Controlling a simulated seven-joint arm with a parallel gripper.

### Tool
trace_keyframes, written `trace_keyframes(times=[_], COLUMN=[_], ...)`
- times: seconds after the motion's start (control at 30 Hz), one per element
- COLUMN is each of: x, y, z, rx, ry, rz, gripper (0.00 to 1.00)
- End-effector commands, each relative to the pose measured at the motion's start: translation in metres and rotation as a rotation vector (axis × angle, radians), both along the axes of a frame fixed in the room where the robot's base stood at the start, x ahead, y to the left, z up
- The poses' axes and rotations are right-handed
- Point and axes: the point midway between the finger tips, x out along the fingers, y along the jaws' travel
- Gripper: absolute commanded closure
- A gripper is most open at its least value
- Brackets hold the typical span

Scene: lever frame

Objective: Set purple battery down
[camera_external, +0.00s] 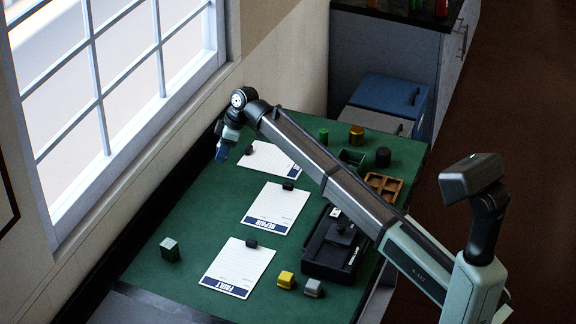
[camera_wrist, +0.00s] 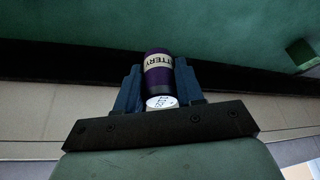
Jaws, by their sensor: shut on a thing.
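The purple battery (camera_wrist: 158,76) is a cylinder with a pale label band reading "TTERY" and a white end. In the wrist view it sits between the two blue fingers of my gripper (camera_wrist: 158,65), which is shut on it. In the external view my gripper (camera_external: 221,153) hangs at the far left end of my arm, near the window-side edge of the green table (camera_external: 190,208). It appears to be above the table; the exact height is unclear. The battery cannot be made out in the external view.
White sheets marked FAULT (camera_external: 238,270) and REPAIR (camera_external: 273,212), plus a third sheet (camera_external: 262,160), lie on the table with small dark pieces on them. A black device (camera_external: 328,262) and brown compartment tray (camera_external: 397,190) are right. Open table surrounds the block.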

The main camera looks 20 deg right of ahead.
Motion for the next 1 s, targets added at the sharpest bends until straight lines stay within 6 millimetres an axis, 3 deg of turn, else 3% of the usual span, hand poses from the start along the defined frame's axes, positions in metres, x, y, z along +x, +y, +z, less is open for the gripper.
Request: trace_keyframes(times=[0.17,0.5,0.9,1.0], x=[-0.001,-0.001,-0.001,0.0], y=[0.0,0.0,0.0,0.0], z=[-0.012,-0.06,-0.098,-0.1], rx=[-0.004,-0.004,-0.004,-0.003], ry=[-0.008,-0.008,-0.007,-0.009], rz=[0.021,0.02,0.019,0.02], gripper=[0.97,0.97,0.97,0.97])
